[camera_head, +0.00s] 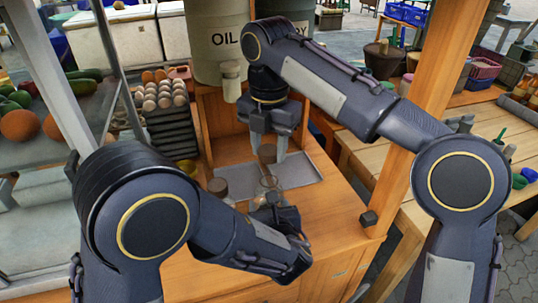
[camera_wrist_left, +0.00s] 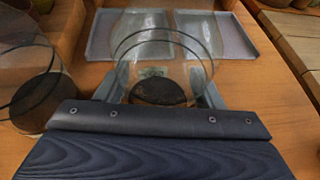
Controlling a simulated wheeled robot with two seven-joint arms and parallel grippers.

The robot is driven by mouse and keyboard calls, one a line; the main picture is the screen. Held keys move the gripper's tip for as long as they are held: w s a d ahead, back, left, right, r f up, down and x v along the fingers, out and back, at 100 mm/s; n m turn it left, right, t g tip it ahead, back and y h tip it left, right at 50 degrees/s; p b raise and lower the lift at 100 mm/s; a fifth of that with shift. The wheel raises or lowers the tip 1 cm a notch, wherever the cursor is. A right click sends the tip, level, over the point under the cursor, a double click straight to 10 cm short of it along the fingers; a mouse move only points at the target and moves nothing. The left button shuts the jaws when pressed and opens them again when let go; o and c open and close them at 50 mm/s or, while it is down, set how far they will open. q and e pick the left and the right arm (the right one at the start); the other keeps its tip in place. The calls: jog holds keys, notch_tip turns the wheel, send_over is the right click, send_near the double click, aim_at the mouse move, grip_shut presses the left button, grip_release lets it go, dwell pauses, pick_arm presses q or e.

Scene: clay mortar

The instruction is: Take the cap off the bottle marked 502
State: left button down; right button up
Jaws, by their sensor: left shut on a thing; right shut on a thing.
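A clear glass bottle (camera_head: 268,186) stands at the near side of the grey tray, and my left gripper (camera_head: 272,200) is shut around it. In the left wrist view the same bottle (camera_wrist_left: 165,55) sits between the fingers, with dark matter low in it and no cap visible on its rim. A marking shows faintly on the glass, but I cannot read it. My right gripper (camera_head: 267,157) points down over the bottle and is shut on a brown cap (camera_head: 267,153). The cap appears apart from and above the bottle's rim.
The grey tray (camera_head: 305,172) lies behind. An OIL container (camera_head: 222,45) and stacked egg trays (camera_head: 170,125) stand farther back. The counter's right is clear.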

pick_arm(q)
jog(key=shift+c, duration=1.4)
grip_release()
